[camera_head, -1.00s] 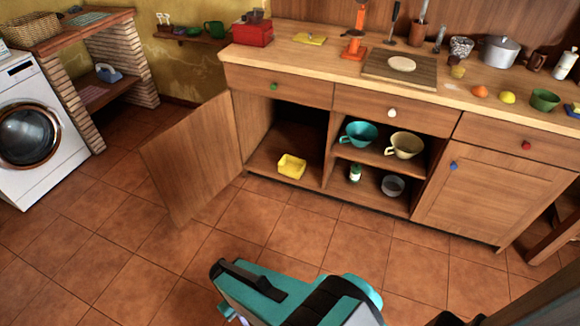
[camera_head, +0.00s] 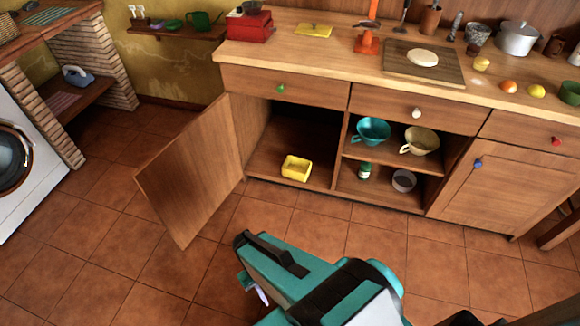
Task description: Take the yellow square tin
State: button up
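The yellow square tin (camera_head: 297,168) sits on the floor of the open lower cabinet (camera_head: 262,160), near its front edge. It looks like a small open-topped box. The cabinet's door (camera_head: 192,172) is swung wide open to the left. My teal and black arm is at the bottom of the view, in front of the cabinet and apart from the tin. My gripper (camera_head: 256,288) shows only in part, as a small pale piece below the arm. Its fingers are not clear enough to tell open from shut.
Shelves right of the tin hold a teal cup (camera_head: 372,131), a tan cup (camera_head: 421,140), a small bottle (camera_head: 365,171) and a grey bowl (camera_head: 403,181). The counter above is crowded. A washing machine (camera_head: 28,165) stands at left. The tiled floor before the cabinet is clear.

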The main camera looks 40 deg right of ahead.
aim_at(294, 168)
jog(key=u, duration=0.15)
jog(key=i, duration=0.85)
jog(key=u, duration=0.35)
